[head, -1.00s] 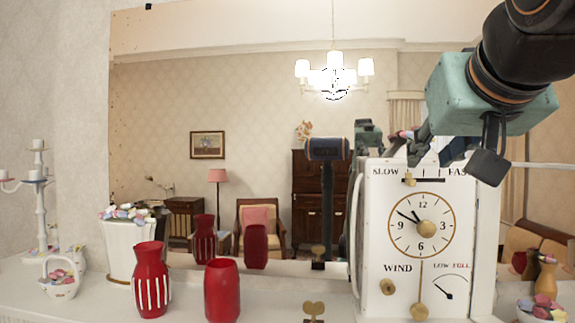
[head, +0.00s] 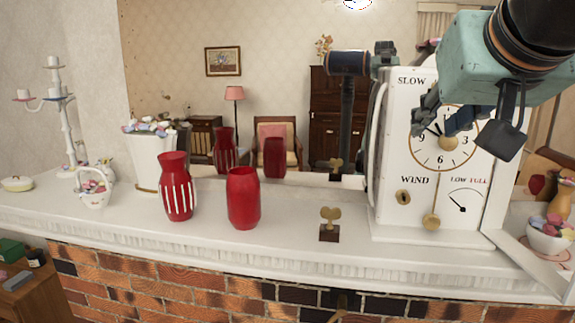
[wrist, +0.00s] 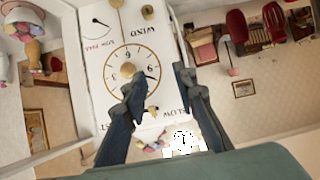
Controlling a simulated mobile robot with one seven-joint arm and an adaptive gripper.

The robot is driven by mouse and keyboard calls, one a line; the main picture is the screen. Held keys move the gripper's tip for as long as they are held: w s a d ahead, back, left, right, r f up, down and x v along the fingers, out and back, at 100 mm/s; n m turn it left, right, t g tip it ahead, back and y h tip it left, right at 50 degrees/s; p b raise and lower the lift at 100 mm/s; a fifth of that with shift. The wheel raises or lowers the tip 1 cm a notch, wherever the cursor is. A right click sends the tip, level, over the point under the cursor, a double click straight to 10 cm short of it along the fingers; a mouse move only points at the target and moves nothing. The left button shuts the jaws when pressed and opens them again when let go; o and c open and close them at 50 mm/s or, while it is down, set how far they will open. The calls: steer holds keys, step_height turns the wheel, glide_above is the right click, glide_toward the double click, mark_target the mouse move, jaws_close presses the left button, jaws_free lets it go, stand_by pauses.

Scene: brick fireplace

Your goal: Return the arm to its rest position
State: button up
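My gripper (head: 444,122) is at the upper right in the head view, in front of the upper part of a white clock (head: 388,150). Its dark fingers are apart with nothing between them. In the wrist view my gripper (wrist: 160,90) also shows open, its two fingers spread before the clock face (wrist: 108,75). The teal wrist body (head: 480,50) hides part of the clock's top and right side. I cannot tell whether a fingertip touches the clock.
The white mantel shelf (head: 290,235) carries a striped red vase (head: 176,190), a plain red vase (head: 243,200), a brass key on a stand (head: 329,222), a white basket (head: 93,190) and a candy bowl (head: 548,238). A mirror stands behind. Brick (head: 190,280) lies below.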

steer(key=s+a+f+g, duration=0.2)
steer(key=s+f, duration=0.1)
steer(key=f, duration=0.7)
steer(key=s+a+f+n+g+y+p, duration=0.1)
steer(key=s+a+f+g, duration=0.1)
steer(key=f, duration=0.8)
steer(key=s+a+f+g, duration=0.2)
steer(key=s+a+f, duration=0.1)
steer(key=f, duration=0.8)
steer(key=shift+s+n+y, duration=0.3)
steer(key=shift+s, duration=0.1)
steer(key=shift+r+p, duration=0.2)
steer(key=shift+p, duration=0.15)
